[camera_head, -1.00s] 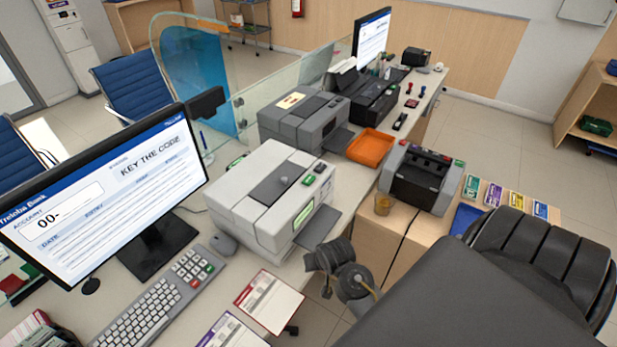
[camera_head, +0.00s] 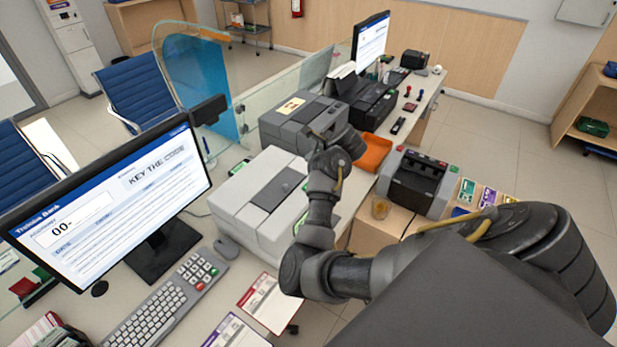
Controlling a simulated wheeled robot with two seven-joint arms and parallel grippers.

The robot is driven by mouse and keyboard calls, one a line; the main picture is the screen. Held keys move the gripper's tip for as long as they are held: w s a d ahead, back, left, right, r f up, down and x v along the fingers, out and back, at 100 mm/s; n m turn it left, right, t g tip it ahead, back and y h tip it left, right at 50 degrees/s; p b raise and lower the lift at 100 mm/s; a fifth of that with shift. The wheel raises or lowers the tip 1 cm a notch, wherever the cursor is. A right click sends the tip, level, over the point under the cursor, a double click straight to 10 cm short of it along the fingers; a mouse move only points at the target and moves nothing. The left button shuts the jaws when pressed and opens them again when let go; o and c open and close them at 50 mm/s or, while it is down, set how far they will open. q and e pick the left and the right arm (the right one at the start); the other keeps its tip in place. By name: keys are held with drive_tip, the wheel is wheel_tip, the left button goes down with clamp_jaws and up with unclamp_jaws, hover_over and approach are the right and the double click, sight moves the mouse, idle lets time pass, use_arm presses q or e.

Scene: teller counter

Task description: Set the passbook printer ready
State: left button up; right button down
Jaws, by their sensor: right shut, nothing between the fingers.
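A light grey printer (camera_head: 243,208) with a dark lid panel stands on the counter in the middle. A darker grey printer (camera_head: 283,124) with a cream-and-orange label on top stands behind it. I cannot tell for sure which is the passbook printer. My right arm reaches across from the lower right and hides the light printer's right side, with most of its green display and buttons. My right gripper (camera_head: 318,138) is shut and empty over the dark printer's near right edge; contact is unclear. The monitor (camera_head: 112,200) reads "KEY THE CODE" with "00-". My left gripper is out of view.
A keyboard (camera_head: 170,300) and mouse (camera_head: 227,247) lie before the monitor. Passbooks or forms (camera_head: 268,303) lie at the front edge. An orange tray (camera_head: 374,153) and a note counter (camera_head: 417,182) stand right of my forearm. A glass screen (camera_head: 285,90) runs behind.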

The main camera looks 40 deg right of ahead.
drive_tip(key=shift+w+f, duration=0.1)
drive_tip(key=shift+f, duration=0.05)
drive_tip(key=b, duration=0.7)
hover_over(306, 183)
drive_tip(key=s, duration=0.3)
drive_tip(key=f, duration=0.7)
drive_tip(key=shift+w+f, duration=0.15)
drive_tip(key=shift+w, duration=0.05)
drive_tip(key=shift+f+b, duration=0.65)
drive_tip(key=shift+f, duration=0.05)
drive_tip(key=shift+f, duration=0.15)
drive_tip(key=shift+f, duration=0.25)
drive_tip(key=shift+f+b, duration=0.45)
drive_tip(key=shift+b, duration=0.1)
idle(0.9)
drive_tip(key=shift+r, duration=0.1)
drive_tip(key=shift+r+p, duration=0.8)
drive_tip(key=shift+p, duration=0.2)
